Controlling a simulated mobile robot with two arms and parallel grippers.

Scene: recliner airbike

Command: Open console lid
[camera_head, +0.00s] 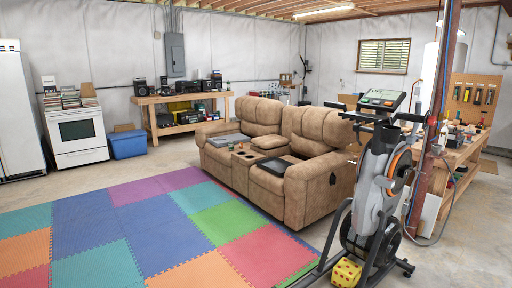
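A tan two-seat recliner (285,178) stands in the middle of the room, facing the foam mats. Its center console (242,158) sits between the two seats, with cup holders and small items near its front. The padded console lid (270,142) lies at the rear of the console and looks closed. A dark flat item (284,166) lies on the right seat, and a grey flat item (230,139) lies on the left seat. Neither of my grippers is in view.
Colorful foam mats (160,235) cover the floor before the recliner, mostly clear. An exercise bike (375,190) stands at the front right, with a yellow patterned box (346,273) at its base. A blue bin (128,144) and workbench (165,112) are at the back left.

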